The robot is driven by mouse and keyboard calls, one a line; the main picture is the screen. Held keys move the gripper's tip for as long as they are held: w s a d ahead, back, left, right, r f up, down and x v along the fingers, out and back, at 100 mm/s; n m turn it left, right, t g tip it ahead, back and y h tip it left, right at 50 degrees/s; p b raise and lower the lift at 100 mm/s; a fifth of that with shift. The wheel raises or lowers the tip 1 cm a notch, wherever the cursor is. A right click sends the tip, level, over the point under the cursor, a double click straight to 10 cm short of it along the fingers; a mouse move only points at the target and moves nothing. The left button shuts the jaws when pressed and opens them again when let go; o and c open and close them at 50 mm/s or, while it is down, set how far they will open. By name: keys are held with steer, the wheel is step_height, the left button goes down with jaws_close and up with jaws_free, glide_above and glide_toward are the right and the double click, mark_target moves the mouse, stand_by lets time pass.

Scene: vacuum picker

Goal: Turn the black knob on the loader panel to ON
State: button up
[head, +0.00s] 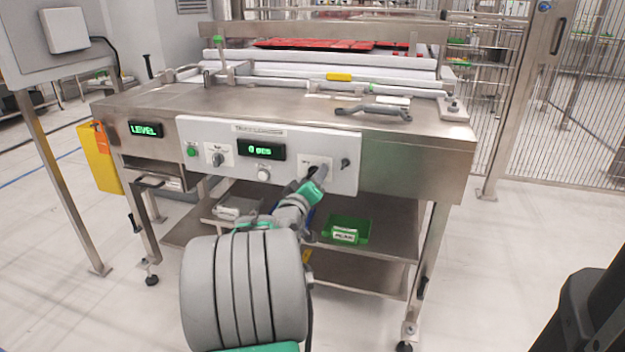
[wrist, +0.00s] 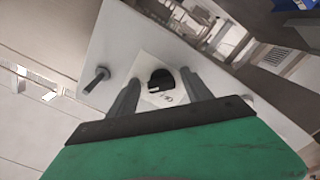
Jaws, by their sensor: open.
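The loader panel (head: 225,135) is a pale plate on the front of a steel table. The black knob (wrist: 161,79) shows in the wrist view on a white label, with markings beside it that are too small to read. My gripper (head: 317,176) is at the right part of the panel. In the wrist view, my gripper (wrist: 160,92) is open, with one finger on each side of the knob. Whether either finger touches the knob cannot be told. In the head view the knob is mostly hidden by my gripper.
A small dark toggle (head: 345,163) sits right of my gripper. To the left are a green display (head: 262,150), a white button (head: 264,175), a selector switch (head: 217,159) and a green button (head: 191,151). A green bin (head: 360,226) stands on the shelf below.

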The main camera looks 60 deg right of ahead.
steer(key=shift+a, duration=0.15)
steer(key=s+a+p, duration=0.1)
steer(key=a, duration=0.6)
steer(key=shift+a+p, duration=0.25)
steer(key=shift+p, duration=0.05)
steer(key=shift+s, duration=0.1)
